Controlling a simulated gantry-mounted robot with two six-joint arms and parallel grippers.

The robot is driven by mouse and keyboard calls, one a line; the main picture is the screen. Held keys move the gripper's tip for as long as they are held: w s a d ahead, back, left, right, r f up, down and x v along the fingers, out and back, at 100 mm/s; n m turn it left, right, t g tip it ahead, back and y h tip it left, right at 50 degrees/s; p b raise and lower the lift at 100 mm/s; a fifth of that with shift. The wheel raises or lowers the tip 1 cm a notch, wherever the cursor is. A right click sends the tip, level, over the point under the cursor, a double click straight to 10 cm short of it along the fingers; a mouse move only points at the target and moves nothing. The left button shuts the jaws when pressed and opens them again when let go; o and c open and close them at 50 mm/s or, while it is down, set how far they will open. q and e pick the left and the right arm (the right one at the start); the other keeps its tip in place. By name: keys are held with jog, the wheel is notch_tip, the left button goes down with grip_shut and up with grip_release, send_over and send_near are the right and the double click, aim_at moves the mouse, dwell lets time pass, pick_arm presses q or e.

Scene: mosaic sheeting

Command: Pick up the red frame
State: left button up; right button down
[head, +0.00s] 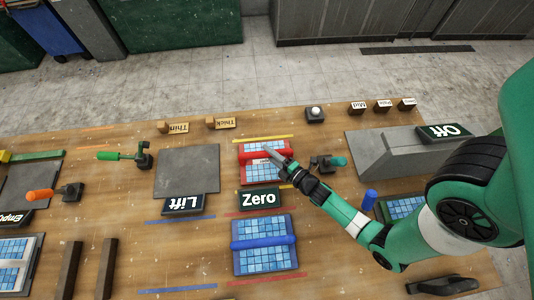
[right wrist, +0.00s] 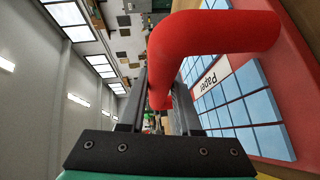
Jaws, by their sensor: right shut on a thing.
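The red frame (head: 248,161) lies on the wooden table right of centre, with a thick red handle bar across its blue tile sheet. In the right wrist view the red handle (right wrist: 215,33) is large and close, above blue mosaic tiles and a label reading "Paper". My right gripper (head: 272,152) reaches in from the right and is shut on the red handle. The fingers (right wrist: 155,95) meet the bar in the right wrist view. Part of the frame is hidden behind my right gripper. My left gripper is not in view.
A blue-handled tile frame (head: 263,243) lies nearer. A grey plate (head: 187,165) with a "Lift" sign (head: 184,204) is to the left. A small clamp (head: 325,163) and a grey ramp (head: 395,157) are to the right.

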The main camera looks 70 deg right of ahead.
notch_tip(320, 180, up, 10)
jog(key=p, duration=0.7)
jog(key=shift+r+p, duration=0.1)
jog(key=shift+p, duration=0.2)
